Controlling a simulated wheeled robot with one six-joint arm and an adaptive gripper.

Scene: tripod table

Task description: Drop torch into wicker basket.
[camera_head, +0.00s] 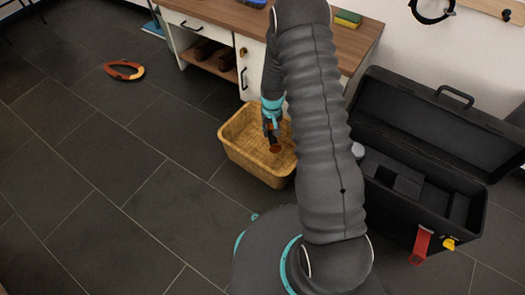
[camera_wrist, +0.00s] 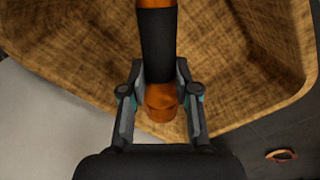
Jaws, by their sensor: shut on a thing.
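The wicker basket (camera_head: 240,155) stands on the dark tiled floor in the head view. It also fills the top of the wrist view (camera_wrist: 60,85). My gripper (camera_head: 272,128) reaches down over the basket opening. In the wrist view my gripper (camera_wrist: 160,98) is shut on the torch (camera_wrist: 157,45), an orange body with a black grip section. The torch's far end runs past the top edge of the wrist view. In the head view a small orange-brown end of the torch (camera_head: 275,148) shows below my gripper. My arm covers the basket's right part.
A large open black toolbox (camera_head: 400,215) with a red tag stands right of the basket. A workbench (camera_head: 340,50) with drawers is behind it.

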